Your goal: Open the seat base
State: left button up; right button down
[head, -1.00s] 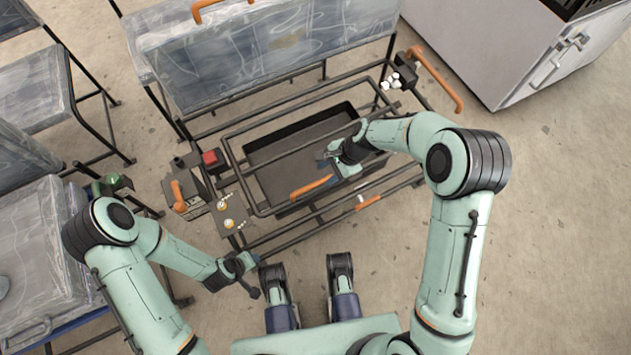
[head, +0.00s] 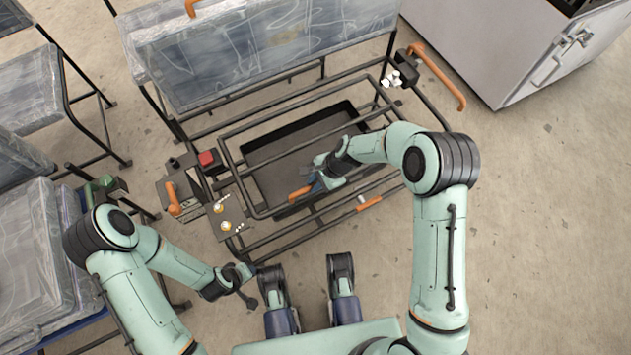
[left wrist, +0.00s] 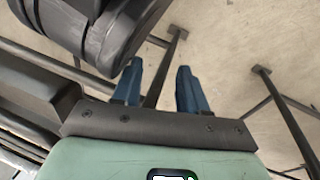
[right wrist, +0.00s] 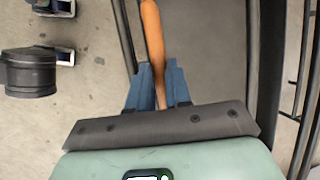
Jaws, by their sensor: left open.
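The seat base is a dark tubular frame (head: 262,213) around a black recessed pan (head: 275,150), in the middle of the head view. An orange bar handle (head: 300,193) is at its near side; it also shows in the right wrist view (right wrist: 153,35). My right gripper (head: 317,181) is at the right end of this handle. Its blue fingers (right wrist: 157,75) lie close on both sides of the handle and look shut on it. My left gripper (head: 248,283) is low at the left, apart from the frame. Its fingers (left wrist: 160,75) are open and empty.
A control box with a red button (head: 207,158) and an orange lever (head: 173,199) stand left of the frame. A grey seat back (head: 260,50) rises behind. Another orange lever (head: 437,76) and a grey cabinet (head: 520,50) are at the right. Other seats stand left.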

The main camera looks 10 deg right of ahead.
pick_arm(q)
jog(key=w+r+t+p, duration=0.1)
jog(key=w+r+p, duration=0.1)
jog(key=w+r, duration=0.2)
pick_arm(e)
jog(key=r, duration=0.3)
jog(key=shift+w+a+r, duration=0.1)
jog(key=shift+w+a, duration=0.05)
jog(key=shift+w, duration=0.25)
pick_arm(q)
jog(key=s+d+r+g+p, duration=0.1)
jog(key=s+d+r+p, duration=0.2)
jog(key=s, duration=0.3)
jog(key=s+d+r+m+g+h+p, duration=0.1)
jog(key=s+d+r+g+p, duration=0.1)
jog(key=s+r+p, duration=0.3)
jog(key=shift+s+d+r+h, duration=0.3)
jog(key=shift+s+d, duration=0.1)
jog(key=shift+s, duration=0.2)
pick_arm(e)
jog(key=w+a+r, duration=0.1)
jog(key=w+r, duration=0.3)
jog(key=r, duration=0.3)
jog(key=w+a+r+g, duration=0.1)
jog(key=w+a+r, duration=0.1)
jog(key=w+r, duration=0.3)
jog(key=shift+r, duration=1.3)
jog(key=shift+s, duration=0.1)
